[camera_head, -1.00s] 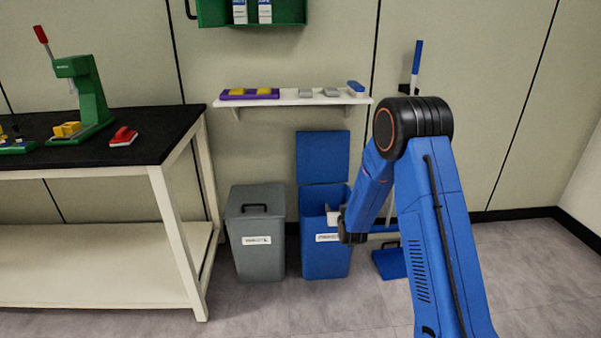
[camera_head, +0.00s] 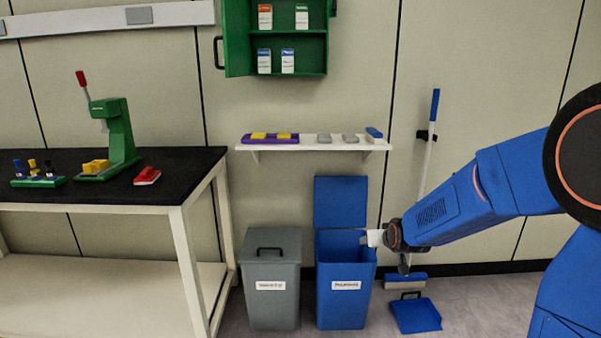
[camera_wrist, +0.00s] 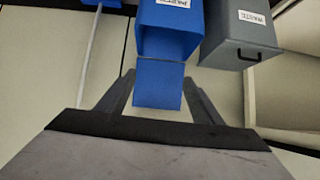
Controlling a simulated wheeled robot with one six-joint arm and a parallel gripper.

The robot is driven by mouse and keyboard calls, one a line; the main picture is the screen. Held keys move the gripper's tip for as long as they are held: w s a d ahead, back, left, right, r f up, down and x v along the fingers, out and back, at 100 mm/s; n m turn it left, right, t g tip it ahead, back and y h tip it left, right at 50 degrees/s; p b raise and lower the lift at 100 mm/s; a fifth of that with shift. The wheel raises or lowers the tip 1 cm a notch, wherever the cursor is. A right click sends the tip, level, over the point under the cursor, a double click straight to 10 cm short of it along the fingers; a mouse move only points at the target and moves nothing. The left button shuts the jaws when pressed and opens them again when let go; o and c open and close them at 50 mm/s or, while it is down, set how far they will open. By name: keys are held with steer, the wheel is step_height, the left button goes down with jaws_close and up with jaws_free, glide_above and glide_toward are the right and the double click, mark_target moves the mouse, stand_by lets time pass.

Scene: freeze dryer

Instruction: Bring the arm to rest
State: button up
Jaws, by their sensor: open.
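My blue arm (camera_head: 470,195) reaches in from the right in the head view. My gripper (camera_head: 368,238) points left just above the right part of the open blue bin (camera_head: 345,285), in front of the wall. In the wrist view, my gripper (camera_wrist: 158,92) has its two grey fingers spread apart with nothing held between them. The blue lid (camera_wrist: 158,84) shows beyond and between the fingers, and the bin shows above it in that picture. I cannot tell how far the fingers are from the lid.
A grey lidded bin (camera_head: 272,290) stands left of the blue one. A black-topped table (camera_head: 185,185) is at the left. A white wall shelf (camera_head: 305,146) and green cabinet (camera_head: 276,40) are above. A broom (camera_head: 429,145) and blue dustpan (camera_head: 416,315) are right of the bins.

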steer(key=s+d+r+g, duration=0.1)
steer(key=s+r+g, duration=0.1)
steer(key=s, duration=1.2)
steer(key=s+d+r+g, duration=0.1)
steer(key=s+r+g, duration=0.1)
steer(key=s, duration=1.3)
steer(key=s+d+r+g, duration=0.1)
steer(key=s+d+r, duration=0.1)
steer(key=s, duration=1.2)
steer(key=shift+s+r+g+h, duration=0.2)
steer(key=shift+g+h, duration=0.1)
steer(key=shift+g, duration=0.1)
